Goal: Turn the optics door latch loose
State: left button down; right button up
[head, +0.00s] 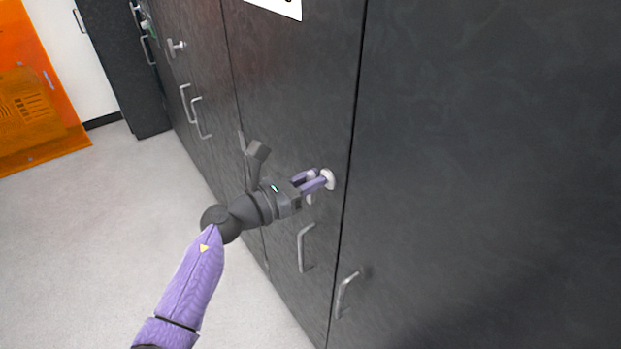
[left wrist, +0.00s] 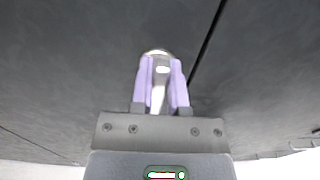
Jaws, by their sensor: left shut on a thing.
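The optics door latch (head: 328,179) is a small pale metal knob on a dark cabinet door (head: 295,85), near the door's right-hand seam. My left gripper (head: 318,181) has its purple fingers shut on the latch. In the left wrist view the latch (left wrist: 157,53) shows as a shiny metal piece between and beyond the two fingers of my left gripper (left wrist: 162,75). The fingers hide part of the latch, and I cannot tell how far it is turned. My right gripper is not in view.
Bar handles stand out below the latch, one on this cabinet (head: 304,248) and one on the cabinet to the right (head: 346,293). Farther left are more handles (head: 193,108) and another knob (head: 176,47). An orange panel (head: 35,105) stands far left. The pale floor (head: 80,250) is clear.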

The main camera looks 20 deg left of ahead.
pick_arm(q)
jog(key=shift+a+n+p, duration=0.15)
jog(key=shift+n+p, duration=0.15)
jog(key=shift+n, duration=0.6)
jog(key=n, duration=0.3)
jog(key=n+p, duration=0.1)
jog(key=shift+w+a+f, duration=0.15)
jog(key=shift+w+a, duration=0.1)
jog(key=n, duration=0.3)
jog(key=shift+w+a+f+p, duration=0.1)
jog(key=shift+a+f+p, duration=0.05)
jog(key=shift+p, duration=0.15)
jog(key=shift+w+f+n, duration=0.1)
jog(key=shift+n, duration=0.9)
jog(key=n, duration=0.3)
jog(key=shift+a+f+p, duration=0.2)
jog(key=shift+f+p, duration=0.05)
jog(key=shift+p, duration=0.15)
jog(key=n, duration=0.2)
jog(key=shift+w+f+n, duration=0.1)
jog(key=shift+f+n, duration=0.1)
jog(key=shift+n, duration=0.2)
jog(key=shift+f+n, duration=0.1)
jog(key=shift+n, duration=0.3)
